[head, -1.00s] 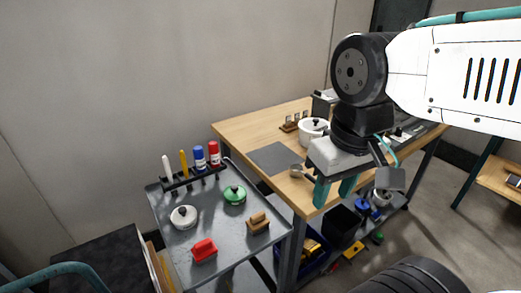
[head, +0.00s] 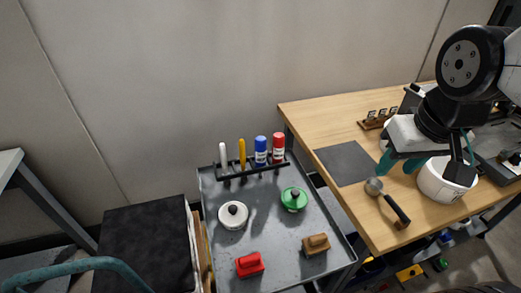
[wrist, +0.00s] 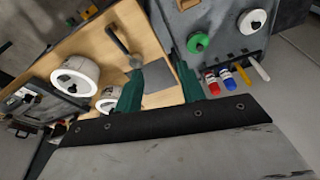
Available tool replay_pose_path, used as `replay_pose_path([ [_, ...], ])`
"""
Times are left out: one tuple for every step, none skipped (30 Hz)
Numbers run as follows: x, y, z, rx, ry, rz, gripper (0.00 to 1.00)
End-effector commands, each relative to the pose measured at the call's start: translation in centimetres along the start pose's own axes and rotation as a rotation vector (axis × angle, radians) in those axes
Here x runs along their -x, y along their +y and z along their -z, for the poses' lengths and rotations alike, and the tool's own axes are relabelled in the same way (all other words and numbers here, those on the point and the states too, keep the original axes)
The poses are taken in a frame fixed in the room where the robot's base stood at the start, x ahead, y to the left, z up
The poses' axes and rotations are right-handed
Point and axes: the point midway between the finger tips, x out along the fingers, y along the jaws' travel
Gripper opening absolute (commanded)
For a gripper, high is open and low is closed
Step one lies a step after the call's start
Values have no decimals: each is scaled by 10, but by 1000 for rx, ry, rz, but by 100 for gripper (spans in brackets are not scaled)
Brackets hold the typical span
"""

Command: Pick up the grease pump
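I cannot tell for sure which thing is the grease pump. Candidates stand in a black rack on the grey cart (head: 270,255): a white stick (head: 223,155), a yellow stick (head: 242,153), a blue bottle (head: 260,150) and a red bottle (head: 278,147). The bottles also show in the wrist view, red (wrist: 211,82) and blue (wrist: 227,80). My gripper (head: 401,164) is open and empty above the wooden table, right of the cart. Its teal fingers stand apart in the wrist view (wrist: 157,88), with the table below and nothing between them.
The cart also holds a white lid (head: 233,215), a green lid (head: 294,199), a red block (head: 249,265) and a brown block (head: 316,244). The table has a grey mat (head: 345,165), a ladle (head: 388,203) and a white pot (head: 445,185). A black box (head: 145,245) stands left.

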Motion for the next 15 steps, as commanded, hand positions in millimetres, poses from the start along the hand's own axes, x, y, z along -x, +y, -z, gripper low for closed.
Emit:
replay_pose_path([
  [-19, -7, 20, 23, 32, 7, 40],
  [-30, -10, 34, 36, 65, 11, 40],
  [-44, -17, 51, 54, 110, 18, 40],
  [-55, -23, 64, 67, 144, 24, 40],
  [-66, -28, 77, 80, 181, 30, 40],
  [-81, -37, 92, 96, 227, 39, 40],
  [-91, -44, 103, 109, 263, 46, 40],
  [-102, -51, 113, 122, 299, 54, 40],
  [-115, -61, 125, 138, 345, 65, 40],
  [-126, -69, 133, 150, 381, 73, 40],
  [-136, -77, 141, 162, 416, 82, 40],
  [-149, -88, 150, 177, 462, 95, 40],
  [-158, -98, 156, 190, 497, 108, 40],
  [-167, -106, 160, 201, 533, 119, 40],
  [-179, -118, 166, 216, 578, 134, 40],
])
